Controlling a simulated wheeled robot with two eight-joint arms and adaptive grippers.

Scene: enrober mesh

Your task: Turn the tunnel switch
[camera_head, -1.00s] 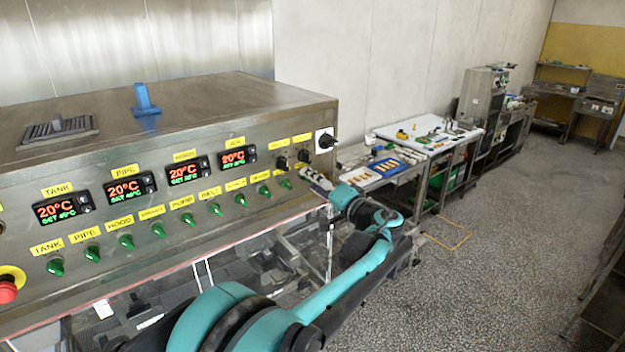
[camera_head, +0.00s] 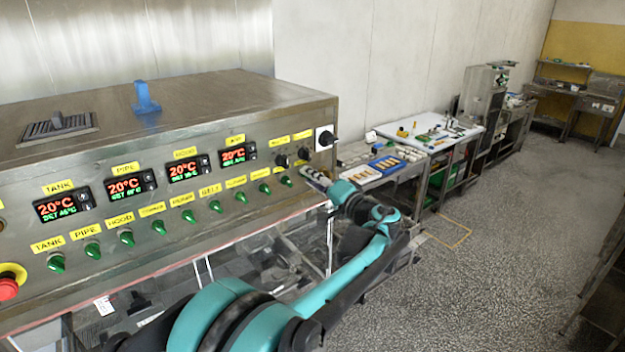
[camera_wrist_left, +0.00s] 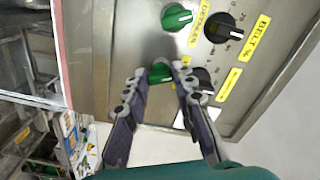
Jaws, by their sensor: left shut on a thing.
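The metal control panel (camera_head: 230,172) carries a row of green rotary switches under yellow labels. My left gripper (camera_head: 304,173) is at the right end of this row. In the left wrist view, its fingers (camera_wrist_left: 160,76) are shut around the rightmost green switch (camera_wrist_left: 160,71), which also shows in the head view (camera_head: 286,181). The label of this switch is not readable. A neighbouring green switch (camera_wrist_left: 176,17) is free. My right gripper is not in view.
Two black knobs (camera_head: 282,160) (camera_head: 303,154) sit just above the held switch. A black switch on a white plate (camera_head: 327,138) is at the panel's right end. A red emergency button (camera_head: 8,286) is at the far left. Open floor lies to the right.

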